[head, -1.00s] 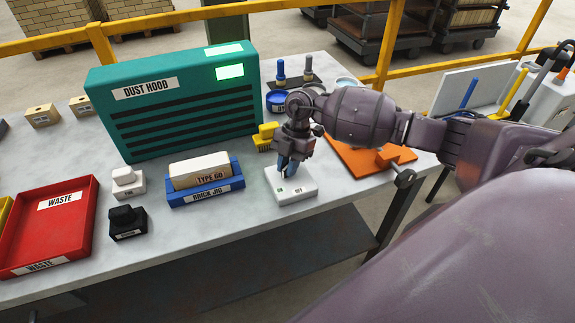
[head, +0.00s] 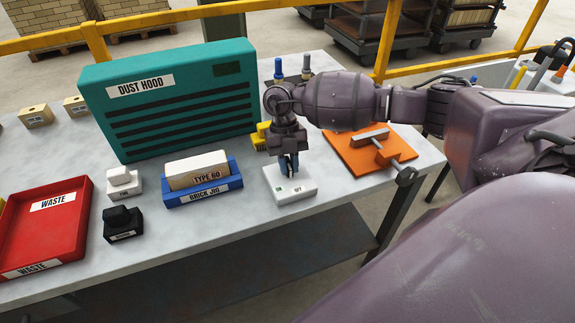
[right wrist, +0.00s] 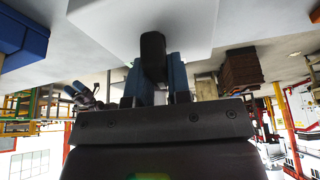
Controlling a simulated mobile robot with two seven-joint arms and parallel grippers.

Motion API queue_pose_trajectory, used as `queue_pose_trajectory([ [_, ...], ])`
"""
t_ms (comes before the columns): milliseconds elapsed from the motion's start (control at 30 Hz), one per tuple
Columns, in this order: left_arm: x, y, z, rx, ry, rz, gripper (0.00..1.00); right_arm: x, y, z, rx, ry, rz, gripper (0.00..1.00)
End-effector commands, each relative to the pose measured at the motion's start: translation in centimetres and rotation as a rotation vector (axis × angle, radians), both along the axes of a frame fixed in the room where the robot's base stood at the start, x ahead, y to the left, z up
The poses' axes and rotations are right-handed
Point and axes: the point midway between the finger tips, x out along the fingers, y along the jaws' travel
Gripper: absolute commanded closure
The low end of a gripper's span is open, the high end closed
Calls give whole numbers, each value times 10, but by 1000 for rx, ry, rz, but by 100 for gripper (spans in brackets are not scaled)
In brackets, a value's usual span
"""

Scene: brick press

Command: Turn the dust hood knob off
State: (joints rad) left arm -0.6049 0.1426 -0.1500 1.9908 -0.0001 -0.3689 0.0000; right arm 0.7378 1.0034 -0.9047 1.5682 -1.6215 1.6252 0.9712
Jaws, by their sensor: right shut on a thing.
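The dust hood (head: 175,98) is a teal box with black slots at the back of the table. The panel (head: 228,69) at its upper right is dark. The white knob base (head: 297,193) with a green mark and a small label sits on the table right of the brick jig. My right gripper (head: 289,172) points down over this base and is shut on the knob. In the right wrist view the black knob (right wrist: 153,58) stands between the blue fingers, against the white base (right wrist: 120,22). My left gripper is not in view.
The blue brick jig (head: 203,196) holds a Type 60 brick (head: 197,170). A red waste tray (head: 78,235), a black block (head: 123,224) and a white block (head: 123,184) stand left. An orange plate (head: 355,160) with a clamp lies right.

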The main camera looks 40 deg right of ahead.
Motion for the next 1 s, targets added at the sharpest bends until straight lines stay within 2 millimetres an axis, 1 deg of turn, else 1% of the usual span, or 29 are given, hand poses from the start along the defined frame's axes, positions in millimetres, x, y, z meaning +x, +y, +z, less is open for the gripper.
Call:
queue_pose_trajectory([
  [100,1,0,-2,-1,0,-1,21,1,-1,1,-1,-3,56,100],
  [300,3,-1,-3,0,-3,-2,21,1,-1,1,-3,-2,116,100],
  [833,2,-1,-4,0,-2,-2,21,1,-1,2,-2,-5,139,100],
  [867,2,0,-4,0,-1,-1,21,1,-1,2,-2,-5,139,79],
  [1000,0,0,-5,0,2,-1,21,1,-1,1,-2,-4,138,57],
])
